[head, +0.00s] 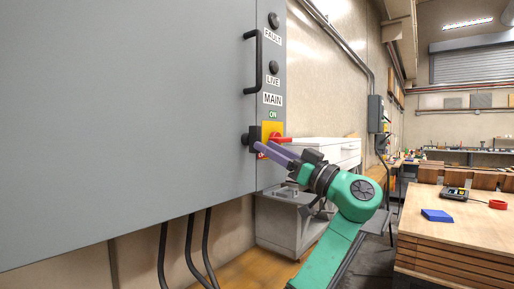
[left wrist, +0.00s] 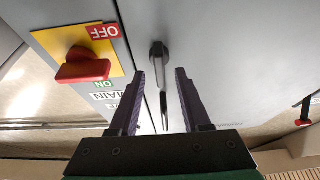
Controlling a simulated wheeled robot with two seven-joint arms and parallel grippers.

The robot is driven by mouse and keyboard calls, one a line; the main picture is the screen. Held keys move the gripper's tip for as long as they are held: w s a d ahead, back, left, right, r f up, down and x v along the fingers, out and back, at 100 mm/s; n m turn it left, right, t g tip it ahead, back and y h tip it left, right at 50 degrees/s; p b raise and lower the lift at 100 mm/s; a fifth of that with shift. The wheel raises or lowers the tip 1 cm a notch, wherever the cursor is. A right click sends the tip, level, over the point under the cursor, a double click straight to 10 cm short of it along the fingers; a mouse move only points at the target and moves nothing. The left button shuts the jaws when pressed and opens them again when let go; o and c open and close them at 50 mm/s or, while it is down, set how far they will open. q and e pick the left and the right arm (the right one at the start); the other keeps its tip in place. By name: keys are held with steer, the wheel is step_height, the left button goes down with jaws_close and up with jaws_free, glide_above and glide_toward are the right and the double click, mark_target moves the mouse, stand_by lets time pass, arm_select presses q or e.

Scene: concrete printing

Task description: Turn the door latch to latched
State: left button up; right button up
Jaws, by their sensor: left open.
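The door latch (head: 252,138) is a small black part at the right edge of the big grey cabinet door (head: 130,110), beside the yellow switch plate. In the left wrist view the dark latch (left wrist: 158,52) stands on the door close to the seam. My left gripper (head: 262,147) has long purple fingers reaching toward the latch. In the left wrist view the left gripper (left wrist: 157,76) is open, with the latch seen beyond and between its fingertips. Nothing is held. I cannot tell whether the fingers touch the latch. My right gripper is not in view.
A red rotary switch (left wrist: 83,70) on a yellow plate sits right beside the latch, close to the fingers. A black door handle (head: 253,62) is above. Black cables (head: 188,250) hang below the cabinet. A wooden workbench (head: 455,225) stands at the right.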

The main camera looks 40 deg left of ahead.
arm_select(q)
steer(key=b+v, duration=0.1)
steer(key=v, duration=0.8)
steer(key=shift+d+b, duration=0.25)
steer(key=shift+b, duration=0.05)
